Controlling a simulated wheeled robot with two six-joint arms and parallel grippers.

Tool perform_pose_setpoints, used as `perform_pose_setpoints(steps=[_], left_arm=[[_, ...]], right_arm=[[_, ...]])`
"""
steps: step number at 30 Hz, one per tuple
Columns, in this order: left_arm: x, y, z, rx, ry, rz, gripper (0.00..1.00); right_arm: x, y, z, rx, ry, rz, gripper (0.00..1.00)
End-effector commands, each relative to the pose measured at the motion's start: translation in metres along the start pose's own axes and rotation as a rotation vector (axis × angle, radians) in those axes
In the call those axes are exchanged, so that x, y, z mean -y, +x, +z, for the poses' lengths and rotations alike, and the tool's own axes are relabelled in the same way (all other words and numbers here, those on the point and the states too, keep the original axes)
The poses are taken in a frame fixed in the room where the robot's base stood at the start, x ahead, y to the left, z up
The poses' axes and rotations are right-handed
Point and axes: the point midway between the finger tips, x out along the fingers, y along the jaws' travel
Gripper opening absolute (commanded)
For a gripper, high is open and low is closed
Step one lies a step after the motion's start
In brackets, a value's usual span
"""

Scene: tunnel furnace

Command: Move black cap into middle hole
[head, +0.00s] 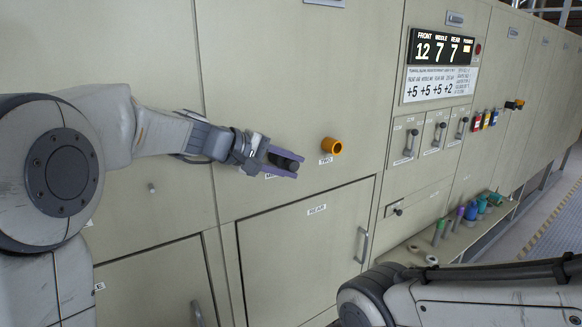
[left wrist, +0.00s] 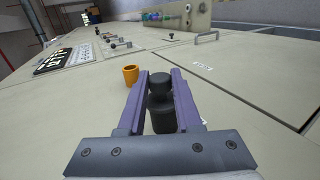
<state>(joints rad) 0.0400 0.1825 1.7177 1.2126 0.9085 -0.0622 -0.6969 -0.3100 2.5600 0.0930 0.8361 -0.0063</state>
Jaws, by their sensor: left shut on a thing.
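My left gripper (head: 284,162) reaches in from the left to the beige furnace wall, its purple fingers shut around a black cap (head: 286,155). In the left wrist view the black cap (left wrist: 161,112) sits between the two fingers, its narrower knob toward the far end. I cannot tell whether the cap touches the wall or sits in a hole. No open hole shows; the spot behind the cap is hidden. A label partly shows below the fingers. My right gripper is out of view; only the right arm shows at lower right.
An orange cap (head: 331,145) sticks out of the wall just right of the gripper, above a small label (head: 326,160). A lower door (head: 308,250) has a handle (head: 362,244). A display (head: 440,47), levers (head: 411,142) and a ledge with several coloured cylinders (head: 470,212) lie farther right.

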Motion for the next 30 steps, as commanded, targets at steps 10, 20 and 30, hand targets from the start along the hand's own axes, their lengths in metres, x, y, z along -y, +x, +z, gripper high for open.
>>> perform_pose_setpoints(steps=[10, 20, 30], left_arm=[[-0.0004, -0.0001, -0.0008, 0.001, 0.001, 0.0, 0.68], [0.0002, 0.0002, -0.0007, 0.001, 0.0, -0.001, 0.68], [-0.0002, -0.0036, -0.0009, 0.0, 0.001, 0.0, 0.68]], right_arm=[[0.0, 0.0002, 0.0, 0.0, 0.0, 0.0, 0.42], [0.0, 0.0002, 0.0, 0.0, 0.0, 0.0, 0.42], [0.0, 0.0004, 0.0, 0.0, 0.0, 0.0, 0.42]])
